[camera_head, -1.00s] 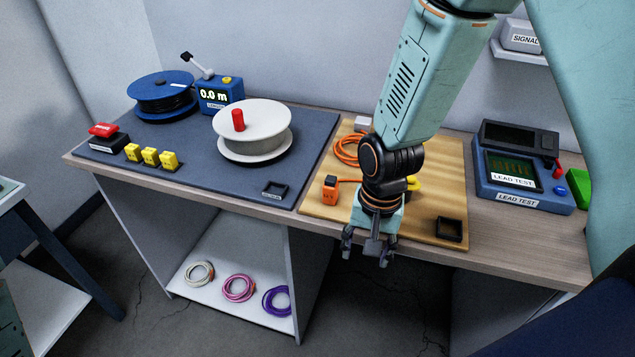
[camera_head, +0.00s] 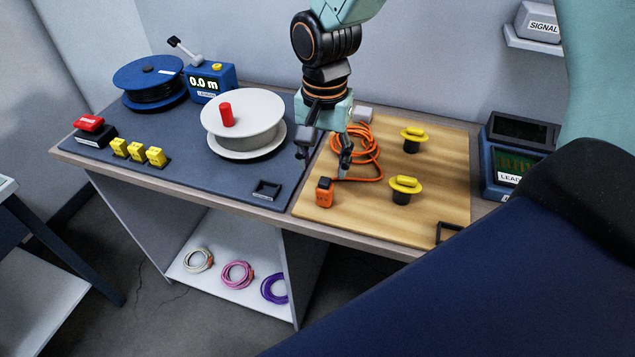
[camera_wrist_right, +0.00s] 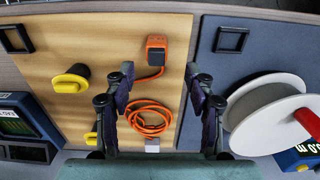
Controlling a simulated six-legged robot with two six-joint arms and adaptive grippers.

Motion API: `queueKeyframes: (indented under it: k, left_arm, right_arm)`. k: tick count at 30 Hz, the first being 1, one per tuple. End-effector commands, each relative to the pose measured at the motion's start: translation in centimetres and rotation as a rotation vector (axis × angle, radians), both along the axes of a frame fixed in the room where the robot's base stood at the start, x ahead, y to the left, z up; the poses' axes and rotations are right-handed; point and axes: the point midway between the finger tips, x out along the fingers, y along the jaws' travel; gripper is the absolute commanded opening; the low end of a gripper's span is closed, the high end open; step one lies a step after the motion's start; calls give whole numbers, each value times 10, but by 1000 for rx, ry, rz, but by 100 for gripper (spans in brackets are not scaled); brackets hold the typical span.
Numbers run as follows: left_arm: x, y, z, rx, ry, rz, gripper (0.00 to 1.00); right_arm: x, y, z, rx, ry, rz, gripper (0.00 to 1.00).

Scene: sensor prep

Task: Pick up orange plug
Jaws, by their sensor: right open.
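The orange plug (camera_head: 324,191) stands on the wooden board (camera_head: 432,215) near its front left edge, joined to a coiled orange cable (camera_head: 368,158). In the right wrist view the plug (camera_wrist_right: 156,49) is beyond the fingertips, slightly left of the middle. My right gripper (camera_head: 325,158) hangs open and empty above the left edge of the board, behind the plug and apart from it. Its two fingers also show in the right wrist view (camera_wrist_right: 160,78), spread wide. My left gripper is not in view.
Two yellow-topped knobs (camera_head: 404,188) stand on the board right of the plug. A white spool (camera_head: 243,118) with a red peg is on the grey mat to the left. A small black square holder (camera_head: 266,190) lies near the mat's front edge. Board space beside the plug is clear.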

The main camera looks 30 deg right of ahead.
Motion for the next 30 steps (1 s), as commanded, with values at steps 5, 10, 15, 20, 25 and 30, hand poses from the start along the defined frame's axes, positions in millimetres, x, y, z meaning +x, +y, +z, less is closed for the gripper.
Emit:
queueKeyframes:
  k: [5,10,15,20,25,30]
  left_arm:
    - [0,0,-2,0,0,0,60]
    - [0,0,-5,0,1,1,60]
    - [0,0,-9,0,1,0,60]
    - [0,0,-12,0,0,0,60]
    - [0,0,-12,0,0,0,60]
    - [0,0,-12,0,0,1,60]
  right_arm:
    - [-4,-1,-11,0,4,-10,55]
    - [-7,-3,-29,1,5,-12,55]
    - [-9,-7,-54,2,4,-11,55]
    - [-8,-8,-73,0,3,-10,55]
    - [-7,-8,-77,-1,1,-8,55]
    - [-5,-9,-77,-1,1,-8,53]
